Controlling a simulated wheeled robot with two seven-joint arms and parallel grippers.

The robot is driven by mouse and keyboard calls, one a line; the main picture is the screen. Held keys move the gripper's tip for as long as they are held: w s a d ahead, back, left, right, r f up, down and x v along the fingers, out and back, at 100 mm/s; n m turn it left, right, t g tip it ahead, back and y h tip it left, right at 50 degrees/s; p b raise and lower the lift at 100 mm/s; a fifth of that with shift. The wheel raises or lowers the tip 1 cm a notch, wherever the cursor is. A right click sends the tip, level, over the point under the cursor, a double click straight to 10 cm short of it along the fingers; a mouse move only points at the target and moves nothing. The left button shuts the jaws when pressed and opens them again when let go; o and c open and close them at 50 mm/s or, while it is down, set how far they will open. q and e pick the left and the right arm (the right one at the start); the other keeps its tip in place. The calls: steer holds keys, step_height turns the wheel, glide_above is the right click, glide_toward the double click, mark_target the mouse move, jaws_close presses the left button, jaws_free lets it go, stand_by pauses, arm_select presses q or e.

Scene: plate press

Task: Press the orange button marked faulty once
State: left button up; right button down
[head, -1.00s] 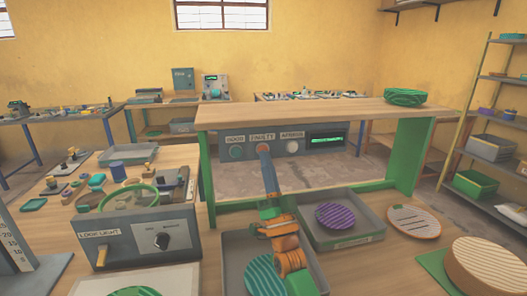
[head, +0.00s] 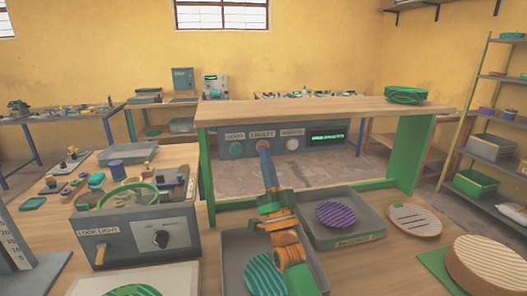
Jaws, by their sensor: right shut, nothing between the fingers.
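The control panel (head: 225,152) under the wooden shelf has several labelled buttons in a row. The middle label (head: 262,134) reads FAULTY. The orange button (head: 262,143) below it is mostly hidden behind my right gripper. My right gripper (head: 264,151) is shut and empty, with its tips at the faulty button. I cannot tell for sure whether they touch it. A green button (head: 236,150) sits to its left and a whitish button (head: 292,144) to its right. A display (head: 327,137) with green characters is at the panel's right. My left gripper is not in view.
Green legs (head: 408,155) hold up the shelf (head: 320,110) around the panel. A grey tray with a purple ribbed plate (head: 335,215) lies right of my arm. A teal striped plate (head: 264,275) is in front. A lamp box (head: 135,240) stands at left.

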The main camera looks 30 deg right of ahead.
steer(key=shift+w+d+b, duration=0.1)
steer(key=shift+w+b, duration=0.3)
steer(key=shift+b, duration=0.05)
stand_by(0.6)
steer(key=shift+r, duration=0.1)
steer(key=shift+s+a+p, duration=0.2)
steer(key=shift+s+p, duration=0.6)
steer(key=s+p, duration=0.2)
steer(key=s+a+p, duration=0.1)
steer(key=s, duration=0.1)
steer(key=shift+s+a+p, duration=0.1)
steer(key=shift+s+p, duration=0.25)
steer(key=shift+s, duration=0.05)
